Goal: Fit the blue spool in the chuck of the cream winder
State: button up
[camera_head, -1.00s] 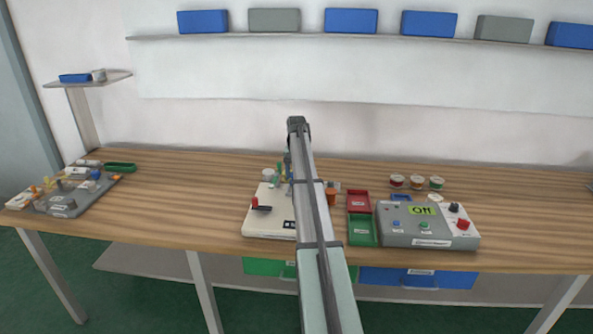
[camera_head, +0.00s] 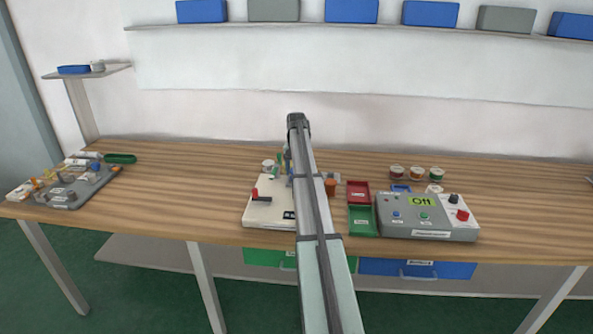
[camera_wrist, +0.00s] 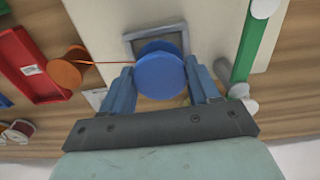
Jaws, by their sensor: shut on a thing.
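The blue spool (camera_wrist: 160,75) is between the two fingers of my gripper (camera_wrist: 163,88) in the wrist view, with its round face toward the camera. My gripper is shut on it. The cream winder (camera_head: 262,212) stands on the bench, partly behind my arm in the head view. Its cream base (camera_wrist: 205,25) lies below the spool in the wrist view. A grey square frame (camera_wrist: 128,42) shows partly under the spool. The spool hides what is beneath it, so I cannot tell whether it touches the chuck. In the head view my arm hides the spool and fingertips.
An orange spool (camera_wrist: 66,72) stands left of the blue one in the wrist view; an orange strand runs from it toward the blue spool. A green bar (camera_wrist: 247,45) stands close on the right. Red (camera_head: 358,192) and green (camera_head: 362,220) trays and a grey control box (camera_head: 425,222) stand right.

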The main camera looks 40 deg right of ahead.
jog(key=shift+f, duration=0.8)
dwell(1.3)
jog(key=o, duration=1)
jog(key=shift+o, duration=1)
jog(key=shift+r, duration=3.75)
